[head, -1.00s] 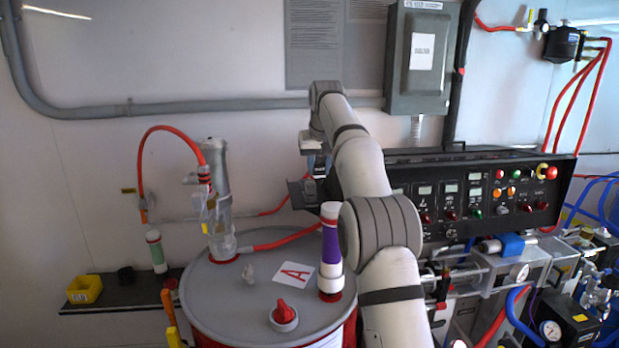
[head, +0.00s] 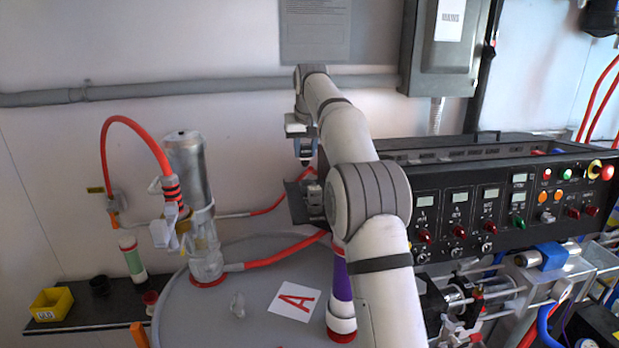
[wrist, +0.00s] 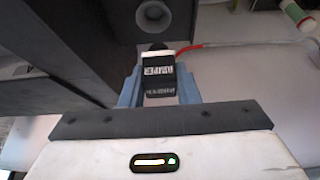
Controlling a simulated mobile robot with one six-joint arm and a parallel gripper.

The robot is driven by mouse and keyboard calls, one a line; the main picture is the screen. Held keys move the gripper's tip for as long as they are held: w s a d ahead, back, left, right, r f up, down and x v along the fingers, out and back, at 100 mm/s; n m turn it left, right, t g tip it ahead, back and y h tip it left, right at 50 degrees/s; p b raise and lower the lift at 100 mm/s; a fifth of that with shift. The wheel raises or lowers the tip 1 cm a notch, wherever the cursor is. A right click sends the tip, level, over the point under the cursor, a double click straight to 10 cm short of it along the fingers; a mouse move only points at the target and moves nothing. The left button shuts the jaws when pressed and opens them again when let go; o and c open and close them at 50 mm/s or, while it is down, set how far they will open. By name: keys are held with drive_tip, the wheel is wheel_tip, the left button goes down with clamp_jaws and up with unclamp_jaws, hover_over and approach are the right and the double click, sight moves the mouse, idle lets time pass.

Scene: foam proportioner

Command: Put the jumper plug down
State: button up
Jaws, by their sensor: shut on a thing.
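The jumper plug (wrist: 158,72) is a small black block with a white printed label. It sits between the blue-grey fingers of my gripper (wrist: 160,88) in the wrist view, and the fingers are shut on it. In the head view my gripper (head: 305,152) points down beside the left end of the black control panel, above a dark bracket (head: 308,200). The plug is too small there to make out clearly. In the wrist view a round dark fitting (wrist: 153,18) on a black face lies just beyond the plug; I cannot tell whether they touch.
The control panel (head: 500,210) stands right of my gripper. A dark shelf (head: 90,325) at lower left holds a yellow bin (head: 50,304) and has some bare space.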

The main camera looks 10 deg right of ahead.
drive_tip(key=f, duration=0.6)
drive_tip(key=shift+s+d+f, duration=0.1)
drive_tip(key=shift+d+f, duration=0.1)
drive_tip(key=shift+d, duration=0.05)
drive_tip(key=o, duration=1.1)
drive_tip(key=shift+c, duration=0.2)
drive_tip(key=v, duration=1.2)
